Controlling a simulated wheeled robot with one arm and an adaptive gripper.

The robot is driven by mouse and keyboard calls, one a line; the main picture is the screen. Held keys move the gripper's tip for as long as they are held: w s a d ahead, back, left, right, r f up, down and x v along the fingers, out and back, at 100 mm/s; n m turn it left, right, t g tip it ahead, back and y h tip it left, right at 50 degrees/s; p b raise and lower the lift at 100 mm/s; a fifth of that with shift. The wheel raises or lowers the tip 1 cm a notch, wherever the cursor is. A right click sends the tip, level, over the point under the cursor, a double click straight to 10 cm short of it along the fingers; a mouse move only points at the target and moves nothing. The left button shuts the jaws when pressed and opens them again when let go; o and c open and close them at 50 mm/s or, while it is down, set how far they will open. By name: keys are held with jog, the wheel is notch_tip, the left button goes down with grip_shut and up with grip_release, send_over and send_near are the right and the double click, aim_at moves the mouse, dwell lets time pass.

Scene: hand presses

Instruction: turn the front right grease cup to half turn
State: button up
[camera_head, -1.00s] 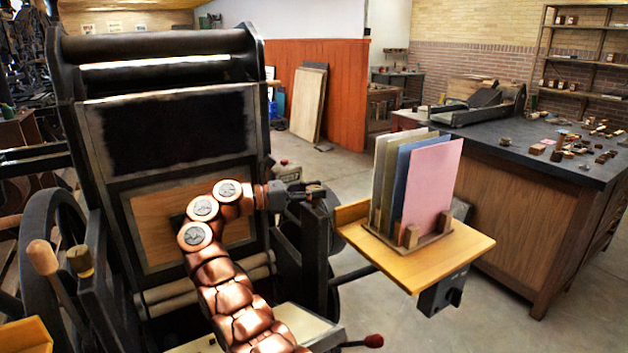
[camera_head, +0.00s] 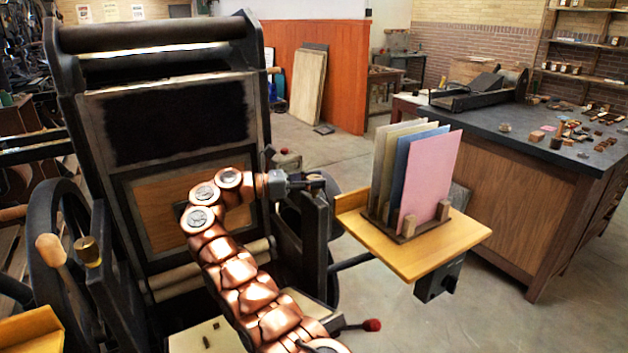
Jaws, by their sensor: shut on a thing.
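My gripper (camera_head: 306,184) is at the top of the dark right-hand upright (camera_head: 316,235) of the press, at the end of my copper-coloured arm. It is shut on the front right grease cup (camera_head: 317,179), a small piece at the top of that upright. The fingers hide most of the cup, so its turn angle cannot be read. A similar brass grease cup (camera_head: 88,251) sits on the left upright, clear of my arm.
The press frame (camera_head: 170,120) stands close behind my arm. A yellow wooden shelf (camera_head: 430,256) with upright coloured sheets (camera_head: 428,180) is just right of my gripper. A red-knobbed lever (camera_head: 371,325) sticks out below. Open floor lies before the dark-topped workbench (camera_head: 520,195).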

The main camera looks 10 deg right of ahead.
jog(key=o, duration=1.2)
jog(key=shift+c, duration=0.2)
jog(key=shift+f, duration=0.1)
jog(key=b, duration=0.3)
jog(key=shift+a+f+t, duration=0.1)
jog(key=shift+f+t, duration=0.1)
jog(key=shift+t, duration=0.1)
jog(key=n+t+b, duration=0.1)
jog(key=b, duration=0.3)
jog(key=n+t+b, duration=0.1)
jog(key=b, duration=0.3)
jog(key=shift+s+r+t, duration=0.1)
jog(key=shift+r+t, duration=0.1)
jog(key=shift+t, duration=0.1)
jog(key=n+t+y+b, duration=0.1)
jog(key=n+t+b, duration=0.1)
jog(key=b, duration=0.6)
jog(key=shift+t, duration=0.5)
jog(key=n+t+y+b, duration=0.1)
jog(key=t+b, duration=0.1)
jog(key=b, duration=0.3)
jog(key=shift+n+t, duration=0.3)
jog(key=shift+n, duration=0.1)
jog(key=shift+y+b, duration=0.3)
jog(key=shift+b, duration=0.35)
jog(key=shift+n+t+b, duration=0.5)
jog(key=shift+t, duration=0.1)
